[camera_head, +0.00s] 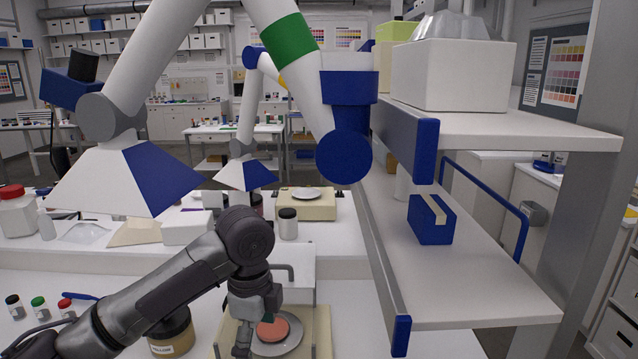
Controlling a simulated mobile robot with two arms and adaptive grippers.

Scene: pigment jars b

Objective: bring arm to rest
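My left arm comes in from the lower left, bent at a dark grey wrist. My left gripper (256,326) points down over a grey dish (290,346) that holds a reddish-orange disc or heap of pigment (273,328). Its two fingers look spread apart, with nothing visible between them but the dish behind. I cannot tell whether a fingertip touches the dish. My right arm and gripper are not in view.
The dish rests on a cream balance (322,330). Small capped jars (39,306) stand far left. White extraction hoods (125,180) hang above. A shelf (470,270) rises at right.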

